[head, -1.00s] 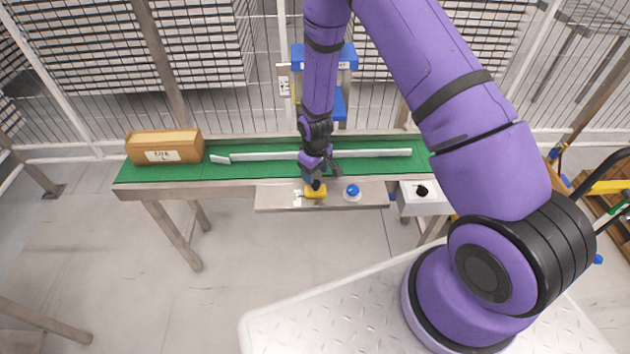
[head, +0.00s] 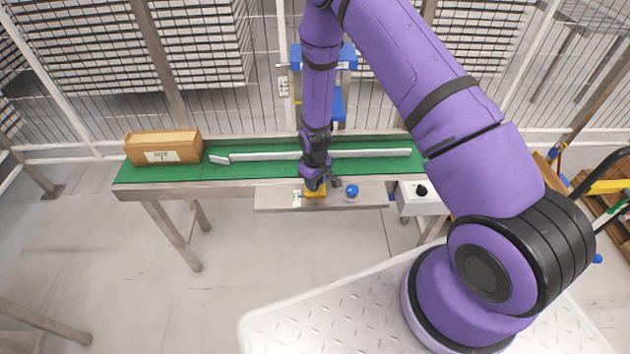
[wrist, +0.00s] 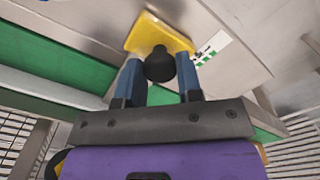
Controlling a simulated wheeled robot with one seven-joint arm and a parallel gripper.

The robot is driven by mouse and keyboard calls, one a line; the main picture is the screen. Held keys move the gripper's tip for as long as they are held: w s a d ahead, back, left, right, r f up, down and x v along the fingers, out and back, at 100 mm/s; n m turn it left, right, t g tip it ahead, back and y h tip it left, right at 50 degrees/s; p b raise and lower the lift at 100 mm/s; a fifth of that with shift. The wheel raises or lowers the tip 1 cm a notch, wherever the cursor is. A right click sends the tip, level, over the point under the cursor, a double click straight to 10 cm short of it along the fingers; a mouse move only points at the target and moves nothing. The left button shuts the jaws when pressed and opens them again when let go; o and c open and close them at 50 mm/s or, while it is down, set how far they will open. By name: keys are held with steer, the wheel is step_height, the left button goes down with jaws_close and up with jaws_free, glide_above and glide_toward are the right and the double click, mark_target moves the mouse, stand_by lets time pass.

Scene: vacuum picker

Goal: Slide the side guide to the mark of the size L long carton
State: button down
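The side guide (head: 375,153) is a long pale rail lying along the green belt, angled at its left end. A yellow plate (wrist: 148,34) with a black knob (wrist: 160,66) sits on the metal shelf in front of the belt. A small white label with green marks (wrist: 211,46) is beside the plate; its text is unreadable. My gripper (wrist: 159,62) has its two blue fingers on either side of the knob. Whether they press on it is unclear. In the head view my gripper hides much of the yellow plate (head: 316,195). The long brown carton (head: 187,139) rests at the belt's left end.
A blue knob (head: 351,190) stands on the shelf (head: 273,199) just right of my gripper. A grey box with a black dial (head: 421,190) is further right. A mesh fence runs behind the belt. The floor in front is clear.

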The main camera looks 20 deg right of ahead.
steer(key=shift+s+a, duration=0.2)
steer(key=shift+s, duration=0.45)
steer(key=c, duration=0.8)
jaws_free()
step_height(320, 180, up, 11)
steer(key=shift+f, duration=0.1)
